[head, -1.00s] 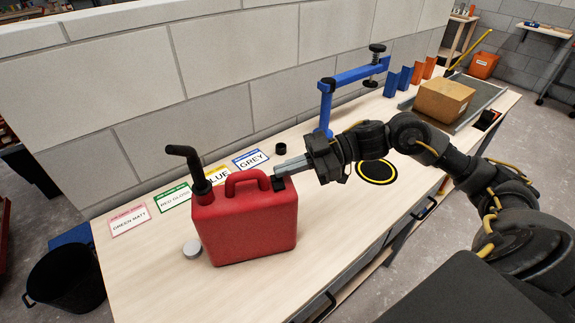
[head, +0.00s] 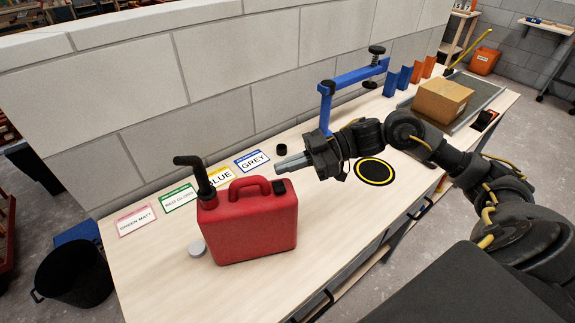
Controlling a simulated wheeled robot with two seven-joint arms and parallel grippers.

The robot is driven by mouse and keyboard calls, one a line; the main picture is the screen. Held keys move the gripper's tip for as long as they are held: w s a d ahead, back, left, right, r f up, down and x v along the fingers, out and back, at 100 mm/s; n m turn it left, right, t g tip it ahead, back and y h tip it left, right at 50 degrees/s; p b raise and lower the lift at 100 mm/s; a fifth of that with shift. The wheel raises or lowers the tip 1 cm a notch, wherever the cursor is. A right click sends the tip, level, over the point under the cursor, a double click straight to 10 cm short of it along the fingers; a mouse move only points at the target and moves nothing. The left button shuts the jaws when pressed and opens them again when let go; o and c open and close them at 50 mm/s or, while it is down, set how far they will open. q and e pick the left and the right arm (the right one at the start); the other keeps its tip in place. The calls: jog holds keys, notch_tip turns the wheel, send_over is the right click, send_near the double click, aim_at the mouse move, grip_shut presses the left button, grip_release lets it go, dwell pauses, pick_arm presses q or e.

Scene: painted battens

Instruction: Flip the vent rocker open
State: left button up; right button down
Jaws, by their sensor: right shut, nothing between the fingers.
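A red jerry can (head: 252,228) with a black spout (head: 196,172) and a red top handle stands upright on the bench. The vent rocker (head: 280,187) is a small black part on the can's top, at the right end behind the handle. It is too small to tell which way it is tipped. My right gripper (head: 279,167) is shut and empty. Its grey fingertips point left, just above and behind the rocker in the picture, apart from it. My left gripper is not in view.
The wooden bench (head: 150,262) carries paint labels along the wall, a white cap (head: 196,248), a small black cap (head: 281,150), a blue clamp (head: 327,105), a black-yellow disc (head: 374,171) and a cardboard box (head: 442,100). Bare bench lies right of the can.

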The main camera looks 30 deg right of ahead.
notch_tip(320, 180, up, 2)
jog(key=shift+w+r+p, duration=0.15)
jog(key=shift+r+p, duration=0.05)
jog(key=shift+p, duration=0.4)
jog(key=shift+d+f+b, duration=0.6)
jog(key=shift+d+b, duration=0.15)
jog(key=shift+b, duration=0.3)
pick_arm(q)
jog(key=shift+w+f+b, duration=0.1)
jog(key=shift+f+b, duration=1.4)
jog(key=shift+b, duration=0.15)
pick_arm(e)
jog(key=v, duration=0.8)
jog(key=shift+d+r, duration=0.3)
jog(key=shift+r, duration=0.05)
